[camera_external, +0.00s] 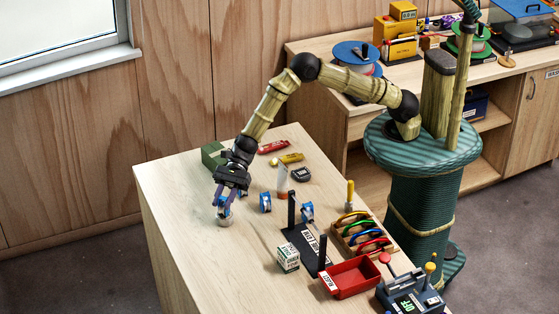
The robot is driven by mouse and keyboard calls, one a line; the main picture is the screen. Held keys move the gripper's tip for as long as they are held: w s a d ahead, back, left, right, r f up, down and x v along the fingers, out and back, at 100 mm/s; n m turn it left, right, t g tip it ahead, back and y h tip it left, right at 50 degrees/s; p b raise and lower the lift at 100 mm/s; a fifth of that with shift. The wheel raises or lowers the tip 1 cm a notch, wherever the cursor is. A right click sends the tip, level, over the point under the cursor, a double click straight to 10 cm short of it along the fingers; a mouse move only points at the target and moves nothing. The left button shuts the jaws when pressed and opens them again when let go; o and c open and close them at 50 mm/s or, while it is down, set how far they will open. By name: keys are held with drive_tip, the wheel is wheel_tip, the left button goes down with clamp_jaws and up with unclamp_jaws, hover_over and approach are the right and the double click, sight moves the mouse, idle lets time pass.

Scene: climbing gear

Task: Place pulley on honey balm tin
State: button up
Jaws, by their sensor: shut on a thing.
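My gripper (230,192) points down near the table's left part and is shut on a blue pulley (223,206). Its fingers hide part of the pulley. Directly below the pulley is a small pale round tin (225,220), which looks like the honey balm tin; its label is too small to read. The pulley is at the tin's top, but I cannot tell whether they touch. Two similar blue pulleys stand to the right, one close by (265,202) and one farther right (307,212).
A green box (213,154) sits behind my gripper. Red (272,147) and yellow (291,158) items lie toward the back. A black stand with posts (308,247), a white-green box (288,259), a red tray (352,278) and a carabiner rack (366,236) stand right. The front-left tabletop is clear.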

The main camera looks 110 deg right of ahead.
drive_tip(key=shift+f, duration=0.15)
drive_tip(key=o, duration=1)
drive_tip(key=shift+r, duration=0.25)
drive_tip(key=b+v, duration=0.2)
drive_tip(key=v, duration=1)
drive_tip(key=shift+b, duration=0.3)
